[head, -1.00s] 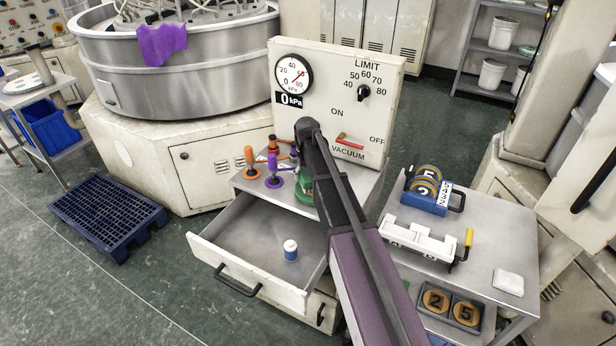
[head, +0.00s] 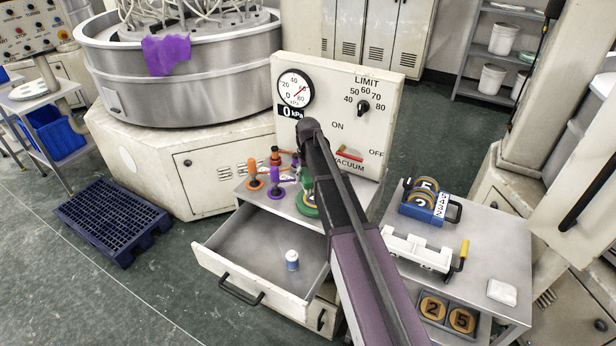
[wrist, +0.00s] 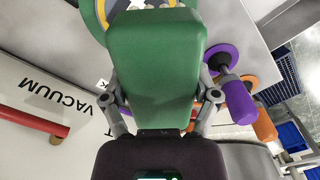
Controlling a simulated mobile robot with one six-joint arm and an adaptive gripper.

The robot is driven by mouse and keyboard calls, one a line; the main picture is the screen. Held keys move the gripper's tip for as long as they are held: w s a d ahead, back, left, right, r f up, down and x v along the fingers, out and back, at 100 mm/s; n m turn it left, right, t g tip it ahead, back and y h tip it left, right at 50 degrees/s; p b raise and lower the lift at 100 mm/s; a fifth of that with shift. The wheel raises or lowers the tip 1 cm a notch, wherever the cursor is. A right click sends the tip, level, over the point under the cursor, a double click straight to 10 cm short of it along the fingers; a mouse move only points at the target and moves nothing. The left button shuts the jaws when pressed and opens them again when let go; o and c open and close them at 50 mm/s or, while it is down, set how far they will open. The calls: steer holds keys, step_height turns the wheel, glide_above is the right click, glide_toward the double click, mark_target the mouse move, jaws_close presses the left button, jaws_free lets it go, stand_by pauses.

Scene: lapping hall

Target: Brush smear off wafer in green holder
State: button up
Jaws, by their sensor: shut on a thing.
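My gripper (wrist: 158,95) is shut on the green holder's handle (wrist: 155,65), a broad green block that fills the middle of the wrist view. Past the handle, part of a round green rim with yellow and grey shows at the top edge. In the head view the green holder (head: 307,205) is at the vacuum cabinet's top, partly hidden by my arm. I cannot tell whether it touches the surface. The wafer and any smear cannot be made out. No brush is clearly seen.
A purple holder (head: 276,192) and orange holders (head: 254,178) stand left of the green one. Behind is the vacuum panel (head: 335,115) with gauge and red lever (head: 349,156). A side table (head: 478,255) stands right.

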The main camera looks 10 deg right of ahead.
mark_target(307, 172)
steer(key=shift+r, duration=0.45)
steer(key=shift+r+p, duration=1.4)
steer(key=shift+p, duration=0.25)
steer(key=shift+f, duration=0.1)
